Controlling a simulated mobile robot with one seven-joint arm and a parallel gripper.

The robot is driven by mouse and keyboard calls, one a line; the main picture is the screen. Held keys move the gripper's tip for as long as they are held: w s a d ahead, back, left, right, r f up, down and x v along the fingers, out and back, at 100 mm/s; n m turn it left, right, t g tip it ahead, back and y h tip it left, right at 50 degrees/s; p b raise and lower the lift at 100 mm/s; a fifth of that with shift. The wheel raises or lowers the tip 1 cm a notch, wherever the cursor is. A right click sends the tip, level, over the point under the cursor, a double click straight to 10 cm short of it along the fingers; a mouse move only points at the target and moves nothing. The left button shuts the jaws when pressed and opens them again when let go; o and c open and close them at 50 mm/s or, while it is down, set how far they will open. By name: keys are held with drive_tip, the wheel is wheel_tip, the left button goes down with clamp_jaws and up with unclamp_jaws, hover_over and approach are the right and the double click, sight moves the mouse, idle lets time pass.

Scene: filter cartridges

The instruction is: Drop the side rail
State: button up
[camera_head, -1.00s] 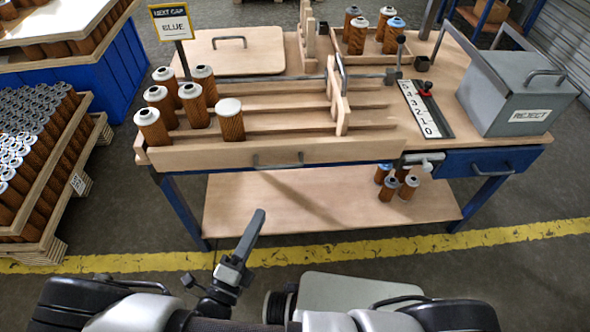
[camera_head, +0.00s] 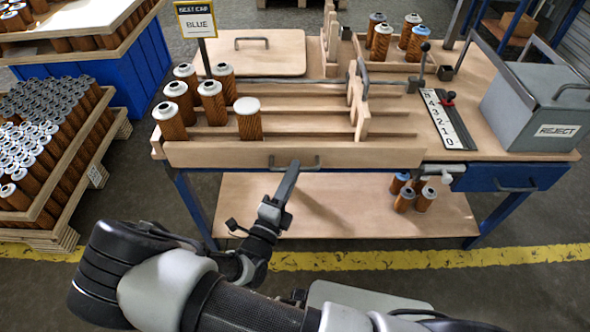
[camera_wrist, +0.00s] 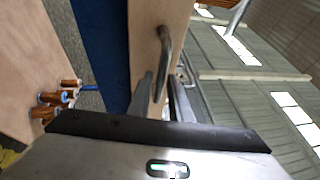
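The side rail (camera_head: 345,154) is a long wooden board standing upright along the front edge of the workbench. Its grey bar handle (camera_head: 308,165) is at mid-length; the wrist view also shows the handle (camera_wrist: 165,50) close ahead. My gripper (camera_head: 292,168) is at the left part of the handle in the head view. In the wrist view its two dark fingers (camera_wrist: 161,88) are apart, with the handle just beyond or between their tips. Contact cannot be made out. A grey latch-like fitting (camera_head: 440,171) is at the rail's right end.
Several capped filter cartridges (camera_head: 211,103) stand behind the rail at the left, in wooden lanes. A grey reject bin (camera_head: 540,105) is at the right of the bench. More cartridges (camera_head: 405,197) stand on the lower shelf (camera_head: 340,215). A loaded pallet (camera_head: 85,190) is at the left.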

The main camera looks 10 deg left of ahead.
drive_tip(key=shift+x, duration=0.95)
drive_tip(key=shift+c, duration=0.5)
clamp_jaws()
wheel_tip(320, 180, down, 5)
drive_tip(key=shift+r+b, duration=0.1)
drive_tip(key=shift+b, duration=1.1)
drive_tip(key=shift+o, duration=0.5)
unclamp_jaws()
